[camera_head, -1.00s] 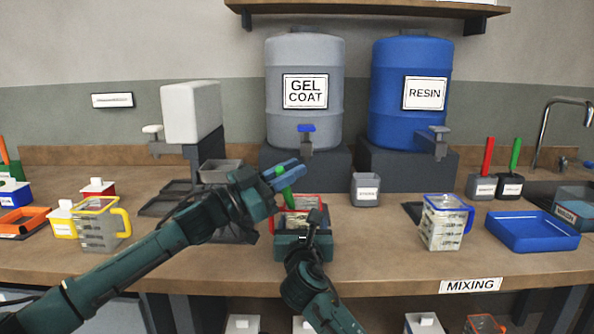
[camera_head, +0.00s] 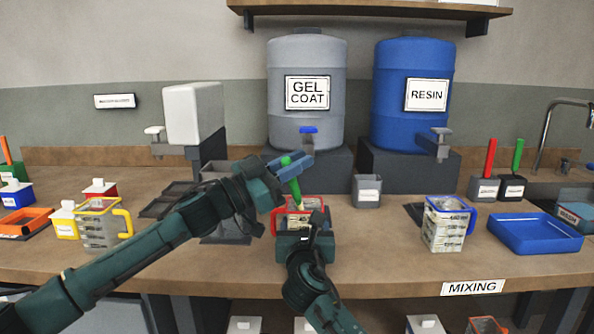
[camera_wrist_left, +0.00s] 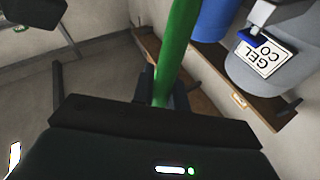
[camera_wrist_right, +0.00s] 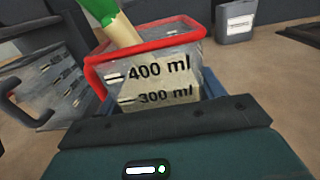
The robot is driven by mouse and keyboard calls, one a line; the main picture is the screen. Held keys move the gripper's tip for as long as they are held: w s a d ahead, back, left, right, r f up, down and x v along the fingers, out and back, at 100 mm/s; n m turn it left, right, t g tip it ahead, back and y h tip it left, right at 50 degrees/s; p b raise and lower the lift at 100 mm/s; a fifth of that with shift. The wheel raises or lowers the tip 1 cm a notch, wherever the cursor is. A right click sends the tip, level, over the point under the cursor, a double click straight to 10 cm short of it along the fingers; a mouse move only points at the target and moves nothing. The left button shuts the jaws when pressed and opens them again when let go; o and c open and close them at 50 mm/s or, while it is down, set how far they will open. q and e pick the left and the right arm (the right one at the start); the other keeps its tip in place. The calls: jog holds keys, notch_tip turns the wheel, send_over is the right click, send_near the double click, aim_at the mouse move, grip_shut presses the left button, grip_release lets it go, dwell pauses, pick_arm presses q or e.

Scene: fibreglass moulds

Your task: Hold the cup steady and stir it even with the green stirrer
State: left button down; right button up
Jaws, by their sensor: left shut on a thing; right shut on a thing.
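The cup (camera_head: 327,216) is clear with a red rim and stands at the bench's front middle. In the right wrist view the cup (camera_wrist_right: 150,80) shows 400 ml and 300 ml marks and pale contents behind its wall. My right gripper (camera_head: 314,228) is shut on the cup from the front. My left gripper (camera_head: 291,165) is above the cup, shut on the green stirrer (camera_head: 295,190). The stirrer (camera_wrist_right: 121,24) slants down into the cup, its lower part pale; its tip is hidden. The stirrer (camera_wrist_left: 178,45) also crosses the left wrist view.
A yellow-rimmed cup (camera_head: 100,232) stands to the left and a blue-rimmed cup (camera_head: 447,228) to the right. A blue tray (camera_head: 535,234) lies farther right. A small grey container (camera_head: 367,190) stands behind. Bench surface is clear between the held cup and the blue-rimmed cup.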

pick_arm(q)
notch_tip(320, 180, up, 7)
jog(key=s+a, duration=0.1)
jog(key=s, duration=0.1)
jog(key=shift+s+a+f, duration=0.15)
jog(key=shift+s+a, duration=0.1)
pick_arm(e)
jog(key=shift+d, duration=0.1)
dwell(0.8)
pick_arm(q)
notch_tip(320, 180, up, 5)
dwell(0.5)
dwell(0.7)
pick_arm(e)
jog(key=o, duration=1.4)
jog(key=shift+s, duration=0.1)
